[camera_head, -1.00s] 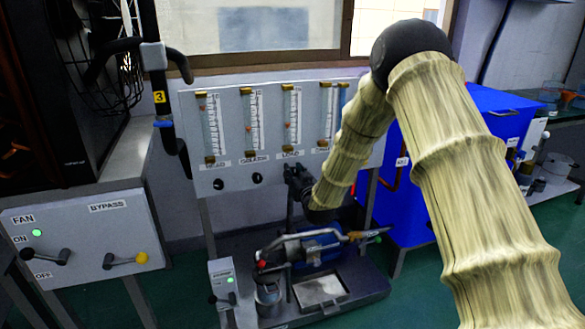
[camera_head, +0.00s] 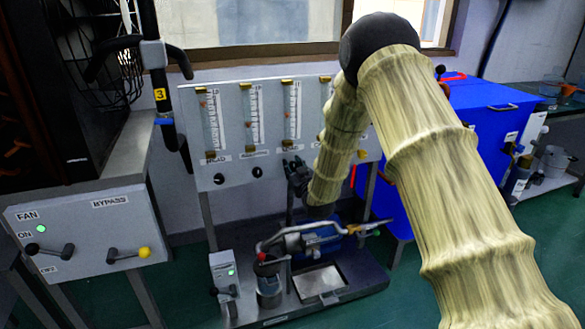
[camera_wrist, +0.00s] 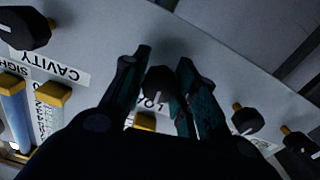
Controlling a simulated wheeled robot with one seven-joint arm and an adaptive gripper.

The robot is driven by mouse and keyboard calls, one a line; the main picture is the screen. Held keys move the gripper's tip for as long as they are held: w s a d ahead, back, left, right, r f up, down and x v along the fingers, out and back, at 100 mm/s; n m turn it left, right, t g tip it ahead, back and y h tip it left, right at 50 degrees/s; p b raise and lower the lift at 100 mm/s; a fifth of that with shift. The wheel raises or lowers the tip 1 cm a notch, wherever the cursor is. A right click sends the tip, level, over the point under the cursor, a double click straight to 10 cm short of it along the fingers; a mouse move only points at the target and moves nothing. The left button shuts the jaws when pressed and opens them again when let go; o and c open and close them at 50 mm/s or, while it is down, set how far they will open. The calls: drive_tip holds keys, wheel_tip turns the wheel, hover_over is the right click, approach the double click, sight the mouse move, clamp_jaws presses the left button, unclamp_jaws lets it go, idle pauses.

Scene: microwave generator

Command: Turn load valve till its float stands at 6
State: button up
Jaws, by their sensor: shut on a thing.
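The load valve is a dark round knob (camera_wrist: 160,82) under the LOAD label (camera_wrist: 150,103), which is partly covered in the wrist view. My gripper (camera_wrist: 163,70) has one finger on each side of the knob and is shut on it. In the head view my gripper (camera_head: 296,172) is at the panel's lower edge below the load flow tube (camera_head: 291,112) and hides the knob there. The load tube has brass end caps and a printed scale. Its float is too small to read against the scale.
The grey panel (camera_head: 228,176) carries more flow tubes, including the leftmost one (camera_head: 209,125). Neighbouring knobs (camera_wrist: 246,120) and (camera_wrist: 25,28) flank my fingers. My arm covers the panel's right side. A blue cabinet (camera_head: 480,110) stands right; a pump bench (camera_head: 345,300) stands below.

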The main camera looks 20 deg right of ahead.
drive_tip(key=o, duration=1)
drive_tip(key=shift+s, duration=0.1)
drive_tip(key=s, duration=1.2)
drive_tip(key=shift+d, duration=0.25)
drive_tip(key=shift+f, duration=0.1)
